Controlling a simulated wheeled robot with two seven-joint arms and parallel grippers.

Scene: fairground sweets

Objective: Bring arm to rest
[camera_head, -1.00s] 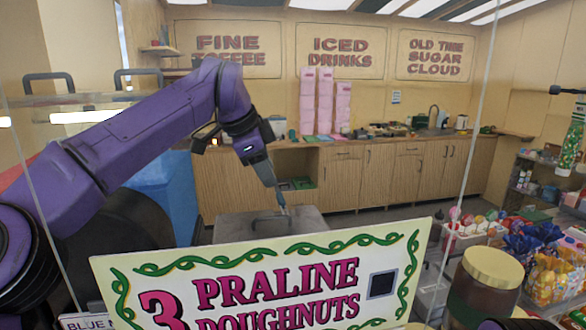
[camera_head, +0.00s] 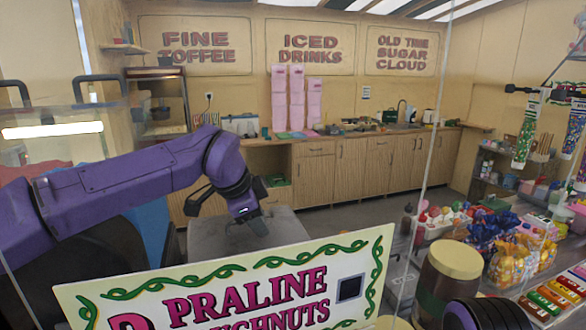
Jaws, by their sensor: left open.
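My left arm (camera_head: 130,190), purple with dark joints, comes in from the left and bends down at the wrist. My left gripper (camera_head: 258,226) points down, open, with nothing seen between its fingers. It shows in front of a grey lidded box (camera_head: 205,238) and above the top edge of the praline doughnuts sign. Its fingertips are small and hard to make out. A purple and black part of my right arm (camera_head: 485,314) shows at the bottom right edge; the right gripper is out of the picture.
The white praline doughnuts sign (camera_head: 347,262) stands in front, below my left gripper. A brown jar with a cream lid (camera_head: 440,285) and bagged sweets (camera_head: 515,262) are on the right. A blue bin (camera_head: 155,225) is behind my left arm. Wooden cupboards (camera_head: 330,175) line the back.

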